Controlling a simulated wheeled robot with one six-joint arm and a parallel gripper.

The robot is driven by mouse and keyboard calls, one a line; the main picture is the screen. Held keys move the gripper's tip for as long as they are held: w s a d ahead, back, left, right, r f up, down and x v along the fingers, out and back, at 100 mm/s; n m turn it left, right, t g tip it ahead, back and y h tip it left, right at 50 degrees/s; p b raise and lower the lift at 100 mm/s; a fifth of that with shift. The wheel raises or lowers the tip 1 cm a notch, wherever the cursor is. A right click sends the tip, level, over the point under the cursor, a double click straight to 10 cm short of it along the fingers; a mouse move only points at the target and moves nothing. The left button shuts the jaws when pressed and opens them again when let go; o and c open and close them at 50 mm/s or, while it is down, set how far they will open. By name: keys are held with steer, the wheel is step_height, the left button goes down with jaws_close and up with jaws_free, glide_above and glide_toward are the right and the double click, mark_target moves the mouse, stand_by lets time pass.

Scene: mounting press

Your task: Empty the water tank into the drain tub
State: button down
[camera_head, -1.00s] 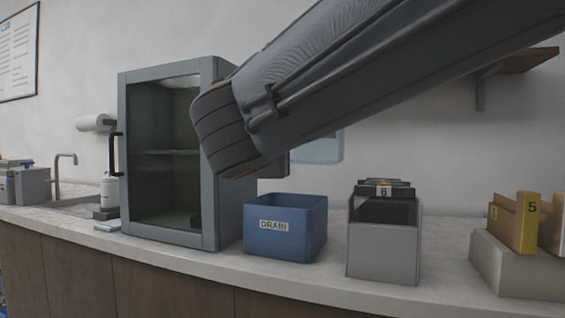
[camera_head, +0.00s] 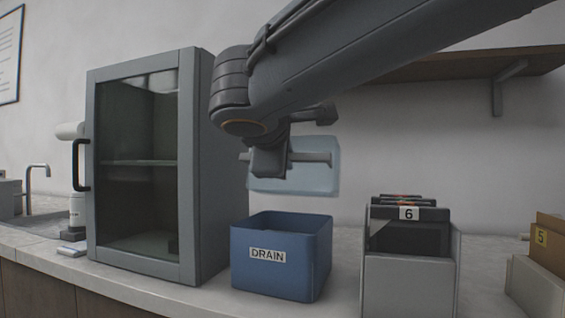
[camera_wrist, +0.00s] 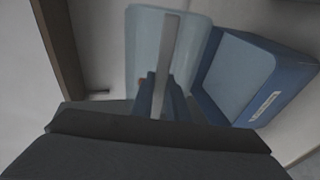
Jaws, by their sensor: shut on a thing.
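The water tank (camera_head: 318,180) is a translucent pale blue box, held in the air just above and behind the blue drain tub. My gripper (camera_head: 290,160) is shut on it, by what looks like a grey bar handle. The tank looks roughly upright; its water level cannot be made out. The drain tub (camera_head: 268,275), labelled DRAIN, stands on the counter below. In the wrist view the tank (camera_wrist: 145,50) is ahead of my gripper and the tub (camera_wrist: 222,70) is to its right.
A grey glass-door cabinet (camera_head: 200,170) stands close left of the tub. A grey holder (camera_head: 410,285) with dark items marked 6 stands to the right. A wall shelf (camera_head: 450,65) is above right. A sink tap (camera_head: 30,180) is far left.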

steer(key=shift+w+d+r+g, duration=0.15)
steer(key=shift+w+r+g, duration=0.25)
steer(key=shift+r+g, duration=0.15)
steer(key=p, duration=0.3)
steer(key=shift+r+g, duration=0.3)
steer(key=shift+g, duration=0.05)
steer(key=w+r+g+p, duration=0.1)
steer(key=p, duration=0.7)
steer(key=w+d+r+g+y+p, duration=0.1)
steer(key=g+p, duration=0.1)
steer(key=p, duration=0.6)
steer(key=shift+w+r+m+y, duration=0.15)
steer(key=shift+m+y, duration=0.15)
steer(key=p, duration=0.3)
steer(key=g+p, duration=0.1)
steer(key=p, duration=0.2)
steer(key=w+g+p, duration=0.1)
steer(key=p, duration=0.3)
steer(key=shift+w+d+r+y, duration=0.1)
steer(key=shift+d+r+y, duration=0.15)
steer(key=shift+y, duration=0.15)
